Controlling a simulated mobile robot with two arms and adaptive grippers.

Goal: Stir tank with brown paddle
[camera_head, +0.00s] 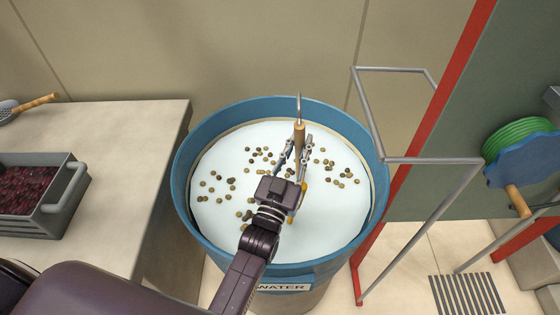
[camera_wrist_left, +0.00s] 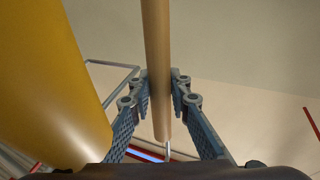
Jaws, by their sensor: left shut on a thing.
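The blue tank (camera_head: 181,185) stands in the middle of the head view, with a "WATER" label on its front. Its pale surface (camera_head: 335,215) carries many scattered brown and greenish beans (camera_head: 215,188). My left gripper (camera_head: 299,144) is over the tank, shut on the tan-brown handle of the paddle (camera_head: 299,132). A thin metal loop shows at the handle's upper end. In the left wrist view the handle (camera_wrist_left: 157,60) runs between the two fingers (camera_wrist_left: 158,105). The paddle's lower part is hidden, so I cannot tell if it touches the water. My right gripper is not visible.
A yellow cylinder (camera_wrist_left: 45,85) is close at the left wrist. A counter (camera_head: 135,150) at left holds a grey crate (camera_head: 75,190) of dark red beans and a wooden-handled tool (camera_head: 35,104).

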